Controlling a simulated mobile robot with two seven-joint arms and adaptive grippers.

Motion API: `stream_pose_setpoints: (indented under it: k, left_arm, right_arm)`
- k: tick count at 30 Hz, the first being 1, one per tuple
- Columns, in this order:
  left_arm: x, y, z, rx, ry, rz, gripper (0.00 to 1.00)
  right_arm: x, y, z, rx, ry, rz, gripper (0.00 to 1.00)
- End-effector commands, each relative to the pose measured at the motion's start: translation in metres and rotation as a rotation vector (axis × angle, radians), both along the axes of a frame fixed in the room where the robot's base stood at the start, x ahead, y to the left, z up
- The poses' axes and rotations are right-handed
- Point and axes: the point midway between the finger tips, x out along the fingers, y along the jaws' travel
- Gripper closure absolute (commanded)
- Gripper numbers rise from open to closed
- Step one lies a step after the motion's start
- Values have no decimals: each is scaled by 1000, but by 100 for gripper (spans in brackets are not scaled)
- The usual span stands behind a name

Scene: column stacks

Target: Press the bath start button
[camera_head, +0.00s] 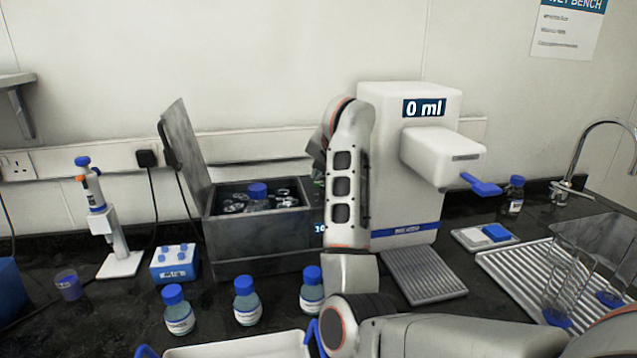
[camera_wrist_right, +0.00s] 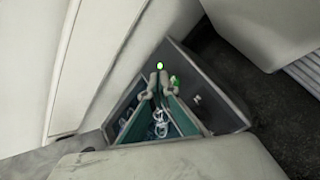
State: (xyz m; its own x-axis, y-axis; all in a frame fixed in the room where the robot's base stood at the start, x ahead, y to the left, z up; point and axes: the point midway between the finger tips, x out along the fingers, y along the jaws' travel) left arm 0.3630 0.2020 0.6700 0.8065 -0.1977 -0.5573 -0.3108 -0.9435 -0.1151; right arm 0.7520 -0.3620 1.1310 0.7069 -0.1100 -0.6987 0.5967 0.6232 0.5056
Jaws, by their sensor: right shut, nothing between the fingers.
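The grey water bath (camera_head: 262,228) stands against the back wall with its lid open. A blue-capped bottle (camera_head: 257,191) and several ring shapes sit inside it. My right forearm covers the right end of the bath, where a lit digit and a small green mark show beside the arm. In the right wrist view, my right gripper (camera_wrist_right: 158,80) is shut and empty at the bath's panel. A bright green round light (camera_wrist_right: 160,65) shows just beyond the fingertips, with a green patch (camera_wrist_right: 175,81) beside them. I cannot tell whether the fingertips touch the button. My left gripper is not in view.
A white dispenser (camera_head: 385,150) reading "0 ml" stands right of my arm. Several blue-capped bottles (camera_head: 247,305) and a white tray (camera_head: 240,350) are in front of the bath. A pipette stand (camera_head: 118,264) and blue rack (camera_head: 174,268) are left; a sink is right.

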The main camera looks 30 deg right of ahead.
Motion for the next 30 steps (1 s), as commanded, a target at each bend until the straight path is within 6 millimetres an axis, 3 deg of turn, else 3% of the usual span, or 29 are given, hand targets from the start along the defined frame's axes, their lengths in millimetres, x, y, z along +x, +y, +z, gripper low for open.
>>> stream_pose_setpoints:
  k: [15, 30]
  left_arm:
    - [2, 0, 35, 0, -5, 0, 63]
    - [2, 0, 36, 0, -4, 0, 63]
  right_arm:
    - [0, 0, 50, 6, -5, 0, 100]
    - [1, 2, 52, 8, -7, 2, 100]
